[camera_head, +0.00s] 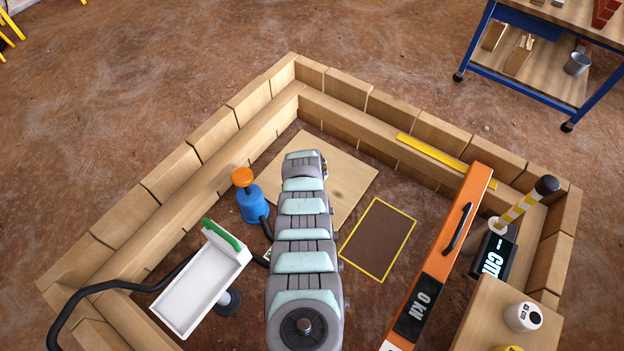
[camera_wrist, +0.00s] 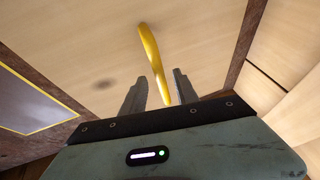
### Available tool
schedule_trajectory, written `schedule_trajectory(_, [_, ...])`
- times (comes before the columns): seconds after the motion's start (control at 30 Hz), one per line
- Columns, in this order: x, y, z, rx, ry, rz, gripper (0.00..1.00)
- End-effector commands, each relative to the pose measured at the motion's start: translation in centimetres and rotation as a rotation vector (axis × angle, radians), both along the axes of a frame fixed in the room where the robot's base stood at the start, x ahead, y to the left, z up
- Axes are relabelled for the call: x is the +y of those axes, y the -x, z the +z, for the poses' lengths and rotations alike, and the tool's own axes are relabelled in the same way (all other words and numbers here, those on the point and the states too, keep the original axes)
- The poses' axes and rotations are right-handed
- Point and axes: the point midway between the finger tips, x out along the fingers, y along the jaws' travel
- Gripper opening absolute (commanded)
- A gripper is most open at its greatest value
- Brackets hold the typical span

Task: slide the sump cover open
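The sump cover, a light wooden board (camera_head: 348,182), lies flat on the pit floor near the far corner, partly hidden behind my arm. In the wrist view the board (camera_wrist: 85,45) fills most of the picture and carries a yellow bar handle (camera_wrist: 150,50). My gripper (camera_wrist: 160,74) is open, its two dark fingers on either side of the handle's near end. A gap shows between the handle and each finger. Whether the fingertips reach down to handle height is unclear. In the head view my arm hides the gripper and handle.
A yellow-bordered dark rectangle (camera_head: 378,240) lies right of the board and also shows in the wrist view (camera_wrist: 35,100). Stepped timber walls (camera_head: 215,133) enclose the pit. A blue pump (camera_head: 253,204), white tray (camera_head: 200,288) and orange beam (camera_head: 440,255) stand around my arm.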

Motion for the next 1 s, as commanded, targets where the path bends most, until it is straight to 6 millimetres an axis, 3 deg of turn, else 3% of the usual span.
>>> schedule_trajectory(0.4, [-0.02, -0.14, -0.27, 0.000, 0.000, 0.000, 0.35])
schedule_trajectory(0.83, [-0.02, -0.14, -0.27, 0.000, 0.000, 0.000, 0.00])
schedule_trajectory(1.0, [-0.02, -0.14, -0.28, 0.000, 0.000, 0.000, 0.00])
